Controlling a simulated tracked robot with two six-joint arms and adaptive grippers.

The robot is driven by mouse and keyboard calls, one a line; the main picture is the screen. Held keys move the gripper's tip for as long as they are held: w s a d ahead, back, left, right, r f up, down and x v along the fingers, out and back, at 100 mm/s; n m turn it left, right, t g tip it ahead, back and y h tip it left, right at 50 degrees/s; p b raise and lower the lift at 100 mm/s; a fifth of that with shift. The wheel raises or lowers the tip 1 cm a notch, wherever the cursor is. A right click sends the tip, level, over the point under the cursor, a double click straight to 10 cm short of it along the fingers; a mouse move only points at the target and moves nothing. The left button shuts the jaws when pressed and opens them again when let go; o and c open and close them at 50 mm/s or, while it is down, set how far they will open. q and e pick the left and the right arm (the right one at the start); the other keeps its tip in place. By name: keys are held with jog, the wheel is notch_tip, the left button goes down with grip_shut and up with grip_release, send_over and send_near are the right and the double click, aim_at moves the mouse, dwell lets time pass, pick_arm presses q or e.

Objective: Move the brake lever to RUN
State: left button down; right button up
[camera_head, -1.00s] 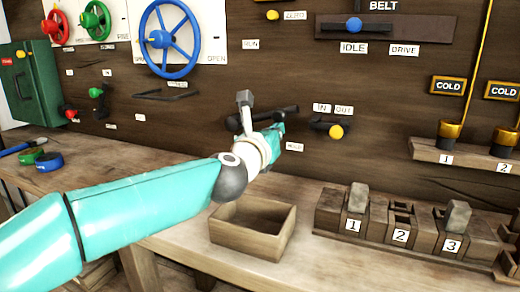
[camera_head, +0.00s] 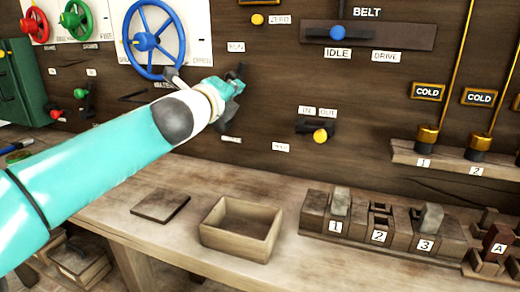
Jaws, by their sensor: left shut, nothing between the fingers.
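The brake lever (camera_head: 240,71) is mostly hidden behind my left gripper. A dark piece that looks like its upper end shows just above the fingers, below the RUN label (camera_head: 236,47). Part of its dark mount (camera_head: 226,122) seems to show under the gripper. My left gripper (camera_head: 236,88) is shut with nothing between its fingers, at the lever; whether it touches is unclear. A small label at the lower right (camera_head: 281,146) is too blurred to read. My right gripper is out of view.
A blue handwheel (camera_head: 146,41) is up left of my gripper. An IN/OUT control with a yellow knob (camera_head: 320,136) is to the right. An open wooden box (camera_head: 240,229) and numbered block stands (camera_head: 318,217) are on the bench below.

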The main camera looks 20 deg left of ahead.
pick_arm(q)
jog(key=shift+a+r+n, duration=0.35)
jog(key=shift+a+n, duration=0.15)
jog(key=shift+a, duration=0.05)
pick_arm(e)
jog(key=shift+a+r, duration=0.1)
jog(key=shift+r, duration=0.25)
pick_arm(q)
jog(key=shift+s+a, duration=0.1)
jog(key=shift+a, duration=0.05)
jog(key=shift+s, duration=0.1)
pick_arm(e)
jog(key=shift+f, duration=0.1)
